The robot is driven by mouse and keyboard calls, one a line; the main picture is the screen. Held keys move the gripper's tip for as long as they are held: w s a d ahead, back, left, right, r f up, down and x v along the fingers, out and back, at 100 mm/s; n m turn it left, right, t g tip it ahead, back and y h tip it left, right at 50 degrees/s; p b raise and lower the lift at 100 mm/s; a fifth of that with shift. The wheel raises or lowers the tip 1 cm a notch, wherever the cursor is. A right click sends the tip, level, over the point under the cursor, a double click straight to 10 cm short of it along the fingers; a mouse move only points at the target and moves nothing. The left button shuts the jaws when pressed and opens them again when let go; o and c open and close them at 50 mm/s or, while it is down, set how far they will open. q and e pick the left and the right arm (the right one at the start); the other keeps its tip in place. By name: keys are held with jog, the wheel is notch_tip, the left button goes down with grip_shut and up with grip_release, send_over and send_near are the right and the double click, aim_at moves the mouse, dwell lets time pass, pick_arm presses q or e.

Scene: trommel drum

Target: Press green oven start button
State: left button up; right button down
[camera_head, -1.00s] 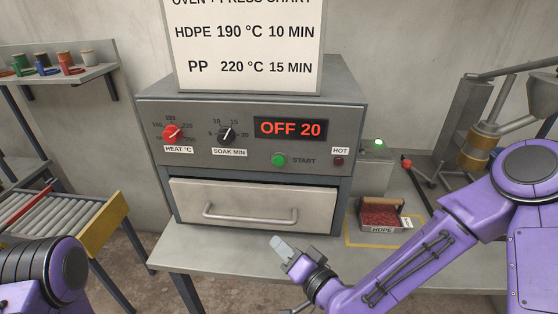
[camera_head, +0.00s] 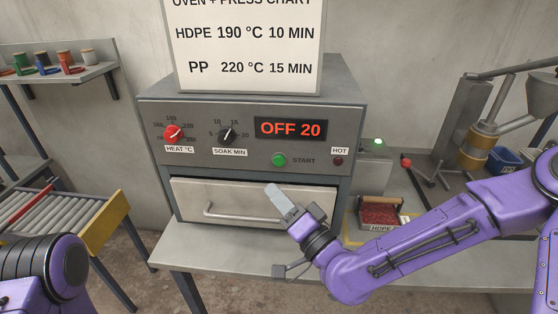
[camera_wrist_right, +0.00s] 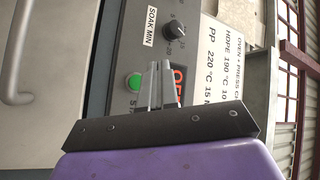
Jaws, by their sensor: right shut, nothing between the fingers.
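The green start button (camera_head: 279,160) is on the front of the grey oven (camera_head: 345,110), left of the START label and below the red display (camera_head: 290,128) reading OFF 20. It also shows in the right wrist view (camera_wrist_right: 134,82), beside my fingers. My right gripper (camera_head: 274,192) is shut and empty. In the head view it is in front of the drawer, a little below the button and apart from it. Its fingers also show in the right wrist view (camera_wrist_right: 158,84). My left arm shows at the lower left of the head view, but its gripper is out of view.
The oven's drawer (camera_head: 190,197) has a bar handle (camera_head: 225,213). A red heat knob (camera_head: 173,132) and a black soak knob (camera_head: 228,134) are to the left of the display. An HDPE box (camera_head: 378,212) stands right of the oven on the bench (camera_head: 205,257).

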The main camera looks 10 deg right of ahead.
aim_at(279, 161)
jog(key=w+d+p, duration=0.1)
jog(key=w+d, duration=0.1)
jog(key=w, duration=0.4)
jog(key=shift+w, duration=0.25)
jog(key=shift+w+d, duration=0.15)
dwell(1.7)
jog(key=shift+w, duration=0.25)
jog(key=shift+w+d, duration=0.2)
jog(key=shift+w, duration=0.2)
dwell(0.6)
jog(key=shift+s+b, duration=0.1)
jog(key=shift+b, duration=0.2)
jog(key=shift+s+a, duration=0.25)
jog(key=shift+s, duration=0.45)
